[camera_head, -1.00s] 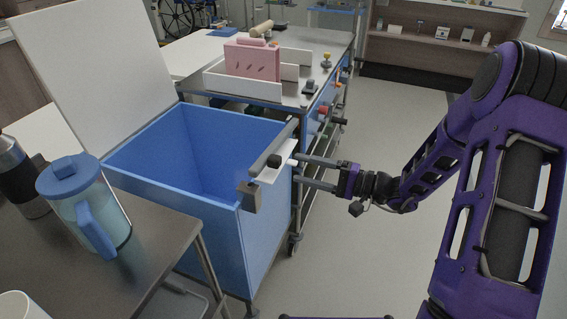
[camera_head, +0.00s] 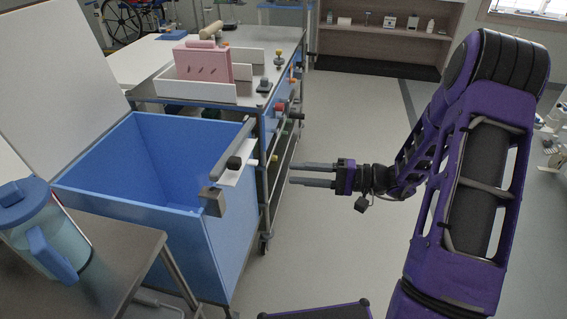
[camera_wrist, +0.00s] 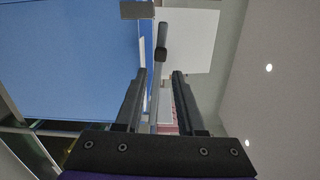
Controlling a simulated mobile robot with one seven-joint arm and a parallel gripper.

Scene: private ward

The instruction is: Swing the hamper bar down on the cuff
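The blue hamper (camera_head: 185,215) stands open at the left in the head view. A grey bar (camera_head: 238,140) with a dark knob (camera_head: 235,162) lies along its right rim. A white plate (camera_head: 240,176) sits beneath the knob, and a grey block (camera_head: 214,202) is at the rim's near corner; I cannot tell which part is the cuff. My gripper (camera_head: 290,174) is open and empty, to the right of the bar and apart from it. In the wrist view the bar (camera_wrist: 163,32) and knob (camera_wrist: 160,54) show ahead, between the line of my fingers (camera_wrist: 157,73).
The hamper's white lid (camera_head: 60,70) stands raised. A steel table with a blue-lidded jug (camera_head: 45,235) is at the near left. Behind the hamper a cart (camera_head: 285,42) carries white trays and a pink box. The floor (camera_head: 350,125) to the right of the hamper is clear.

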